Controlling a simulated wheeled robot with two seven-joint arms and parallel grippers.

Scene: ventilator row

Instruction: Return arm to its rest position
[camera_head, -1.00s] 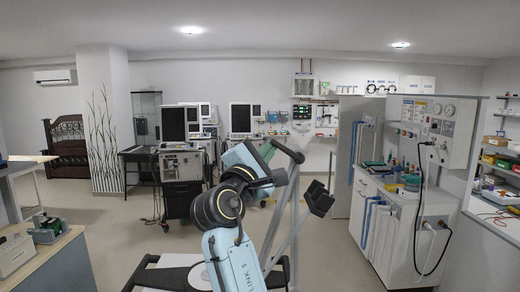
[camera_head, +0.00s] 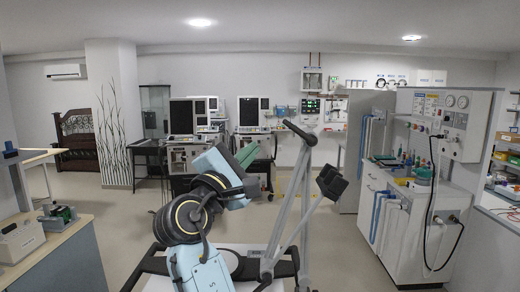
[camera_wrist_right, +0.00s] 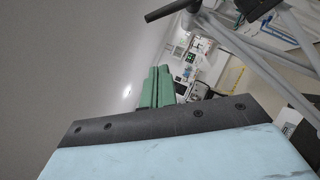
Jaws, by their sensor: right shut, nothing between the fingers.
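My right arm is light blue and black and rises from the bottom of the head view. Its right gripper (camera_head: 246,155) has green fingers, which point up and to the right in front of the ventilator row. In the right wrist view the green fingers (camera_wrist_right: 157,88) lie together, with nothing held between them. They point away toward the room and touch nothing that I can see. My left gripper does not show in either view.
A grey tubular frame (camera_head: 288,210) with black ends stands close to the right of my arm. Ventilator units with dark screens (camera_head: 186,117) stand behind. A white equipment cabinet (camera_head: 407,240) is at right and a bench (camera_head: 62,245) at left. Open floor (camera_head: 115,225) lies between.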

